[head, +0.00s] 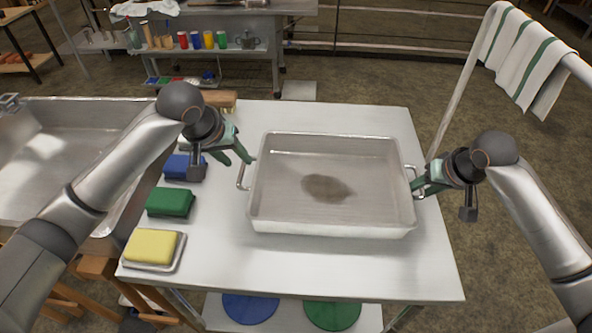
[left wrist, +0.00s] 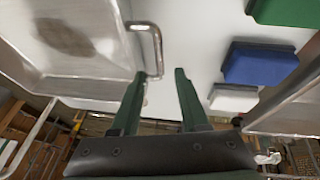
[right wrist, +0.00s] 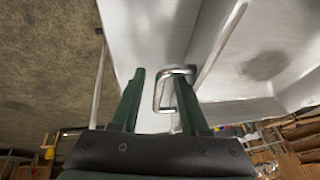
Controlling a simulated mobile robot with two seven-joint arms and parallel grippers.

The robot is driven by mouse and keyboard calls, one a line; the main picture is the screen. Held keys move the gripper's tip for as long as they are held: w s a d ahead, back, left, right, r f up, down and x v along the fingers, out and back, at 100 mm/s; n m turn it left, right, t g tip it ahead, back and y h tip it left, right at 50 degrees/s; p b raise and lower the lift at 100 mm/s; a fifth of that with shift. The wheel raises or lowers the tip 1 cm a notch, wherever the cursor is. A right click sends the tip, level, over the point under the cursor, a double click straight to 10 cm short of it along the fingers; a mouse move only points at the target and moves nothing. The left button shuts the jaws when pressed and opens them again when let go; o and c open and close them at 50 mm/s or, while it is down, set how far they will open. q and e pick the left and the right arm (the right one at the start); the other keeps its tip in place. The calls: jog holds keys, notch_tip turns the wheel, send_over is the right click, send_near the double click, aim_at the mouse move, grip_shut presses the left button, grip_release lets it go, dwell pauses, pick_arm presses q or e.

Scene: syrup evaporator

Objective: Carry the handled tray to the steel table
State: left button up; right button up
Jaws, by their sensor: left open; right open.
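The handled tray (head: 330,225) is a shallow grey metal pan with a dark brown stain on its floor. It sits level on a pale table (head: 330,270). Its left handle (head: 242,175) shows in the left wrist view (left wrist: 158,45); its right handle shows in the right wrist view (right wrist: 160,92). My left gripper (head: 237,157) is open and empty by the left handle, whose end is near one fingertip. My right gripper (head: 420,186) is open at the right handle, which appears between its fingers; contact is unclear.
Yellow (head: 151,246), green (head: 170,202) and blue (head: 183,167) blocks line the table's left side. A large metal basin (head: 60,150) stands left. A towel rail (head: 455,100) rises at right. A metal table (head: 285,8) with a shelf of coloured cups stands at the back.

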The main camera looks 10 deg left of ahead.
jog(key=shift+s+d+r, duration=0.1)
jog(key=shift+r, duration=0.2)
pick_arm(q)
jog(key=v, duration=0.6)
jog(key=shift+r, duration=0.3)
pick_arm(e)
jog(key=v, duration=1.1)
jog(key=shift+r, duration=0.2)
pick_arm(q)
jog(key=shift+s, duration=0.15)
